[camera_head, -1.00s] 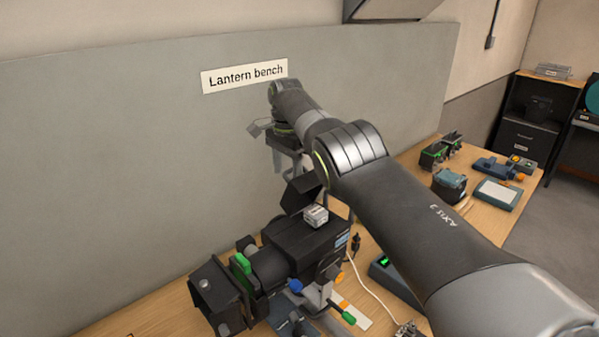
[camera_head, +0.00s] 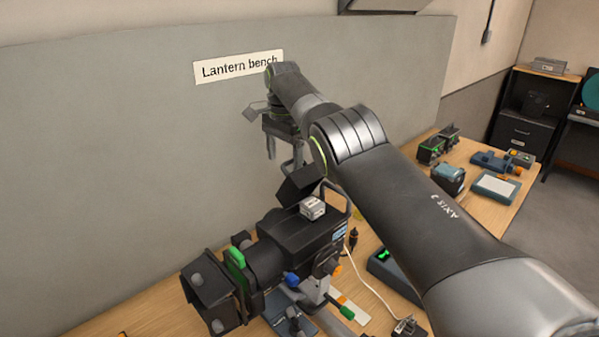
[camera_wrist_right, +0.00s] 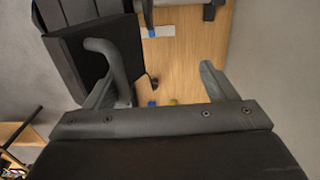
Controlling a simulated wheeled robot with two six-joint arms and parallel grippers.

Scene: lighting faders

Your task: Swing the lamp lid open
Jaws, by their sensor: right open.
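The lamp (camera_head: 292,232) is a dark stage lantern on the bench, with barn doors at its left front. Its lid (camera_head: 299,184) looks like a black panel, tilted up at the lamp's rear. In the right wrist view a black panel (camera_wrist_right: 72,62), apparently the lid, fills the upper left, with a curved grey bar (camera_wrist_right: 112,68) before it. My right gripper (camera_head: 284,146) is above and behind the lid, fingers downward. In the wrist view the right gripper (camera_wrist_right: 158,80) is open, its left finger close beside the bar; contact is unclear. My left gripper is out of view.
A small pale block (camera_head: 312,207) sits on the lamp. A grey wall panel (camera_head: 120,180) stands behind the bench. A cable (camera_head: 372,288) and a dark device with a green light (camera_head: 386,272) lie right of the lamp. Several items occupy the bench's far right.

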